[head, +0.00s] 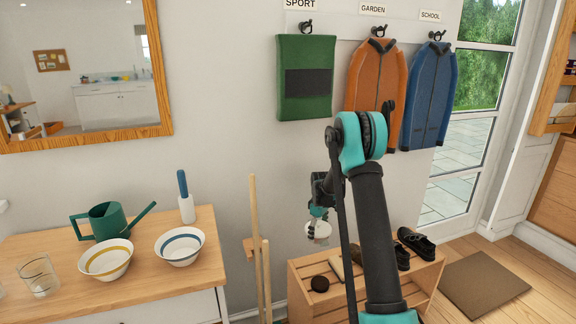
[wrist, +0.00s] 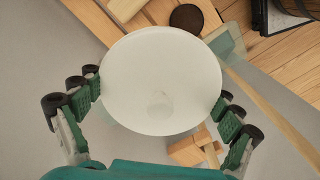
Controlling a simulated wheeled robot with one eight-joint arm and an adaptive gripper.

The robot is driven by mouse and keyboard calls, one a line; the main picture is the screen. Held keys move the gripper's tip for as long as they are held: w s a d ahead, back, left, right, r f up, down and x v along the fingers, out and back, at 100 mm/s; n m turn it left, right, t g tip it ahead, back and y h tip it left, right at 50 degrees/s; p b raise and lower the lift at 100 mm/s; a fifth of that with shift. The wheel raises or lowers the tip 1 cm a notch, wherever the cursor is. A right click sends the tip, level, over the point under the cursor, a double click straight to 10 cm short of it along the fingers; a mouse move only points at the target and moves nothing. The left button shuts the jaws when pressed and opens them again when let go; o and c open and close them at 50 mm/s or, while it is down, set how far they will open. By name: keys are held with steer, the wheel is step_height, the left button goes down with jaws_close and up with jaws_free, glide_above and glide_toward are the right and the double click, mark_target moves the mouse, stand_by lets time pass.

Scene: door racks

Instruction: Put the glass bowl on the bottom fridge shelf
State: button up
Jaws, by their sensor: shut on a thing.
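My gripper (head: 318,212) is in front of the wall, above the wooden shoe bench, at the end of my arm. It is shut on a round, pale thing, which I take to be the glass bowl (head: 319,230). In the wrist view the bowl (wrist: 160,75) is a broad white disc with a clear greenish edge at its upper right. The fingers of my gripper (wrist: 160,96) press on its left and right sides. Its depth is hidden from this angle. No fridge or fridge shelf is in view.
A wooden sideboard (head: 150,285) at left holds a green watering can (head: 107,221), two striped bowls, a brush and a glass. Wooden poles (head: 255,240) lean by the bench (head: 300,280), which carries shoes (head: 416,243). Coats hang behind. A doormat (head: 484,284) lies at right.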

steer(key=s+d+r+m, duration=0.1)
steer(key=s+m, duration=0.4)
steer(key=s, duration=0.2)
steer(key=s+d+r+m, duration=0.1)
steer(key=s+d+m, duration=0.1)
steer(key=s+m, duration=0.4)
steer(key=shift+s+d, duration=0.25)
steer(key=shift+s, duration=0.55)
steer(key=shift+r, duration=0.1)
